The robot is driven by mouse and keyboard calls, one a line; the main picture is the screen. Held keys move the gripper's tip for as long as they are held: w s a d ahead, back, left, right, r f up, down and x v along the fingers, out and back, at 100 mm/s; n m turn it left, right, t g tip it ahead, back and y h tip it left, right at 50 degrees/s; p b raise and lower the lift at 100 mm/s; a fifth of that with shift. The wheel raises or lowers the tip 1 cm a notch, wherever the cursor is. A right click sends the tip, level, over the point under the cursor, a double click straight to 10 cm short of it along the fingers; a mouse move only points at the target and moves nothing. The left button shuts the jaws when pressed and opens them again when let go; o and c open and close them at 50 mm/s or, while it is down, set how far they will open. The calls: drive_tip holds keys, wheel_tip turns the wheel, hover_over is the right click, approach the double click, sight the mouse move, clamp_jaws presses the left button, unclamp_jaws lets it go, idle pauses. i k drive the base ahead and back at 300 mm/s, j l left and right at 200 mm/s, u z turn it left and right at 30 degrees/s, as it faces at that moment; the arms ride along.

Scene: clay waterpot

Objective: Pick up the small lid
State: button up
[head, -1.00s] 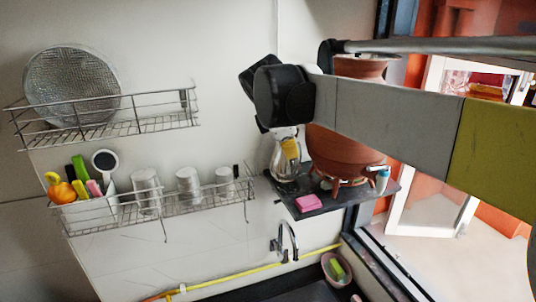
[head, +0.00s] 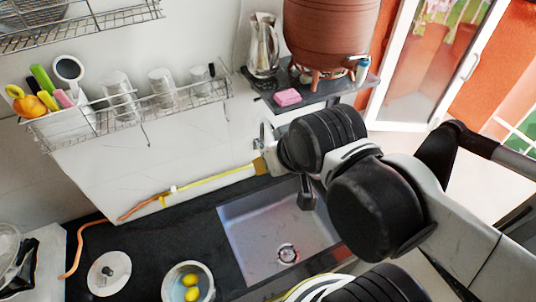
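A round pale lid (head: 109,273) with a small dark knob lies flat on the dark counter at the lower left. I cannot be sure it is the small lid of the task. The brown clay waterpot (head: 330,35) stands on a dark shelf at the top; its upper end is cut off by the picture. My gripper (head: 306,197) is a small dark shape over the sink, well to the right of the pale lid and below the waterpot. My arm partly hides it, and its fingers are too small to tell open from shut.
The sink (head: 262,232) is beneath my arm. A bowl with yellow fruit (head: 172,292) stands right of the lid. A pink sponge (head: 288,97) and a metal jug (head: 262,48) are on the shelf (head: 318,91). A wire rack (head: 170,113) hangs on the wall.

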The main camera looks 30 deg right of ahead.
sight(109, 272)
drive_tip(key=u, duration=1.55)
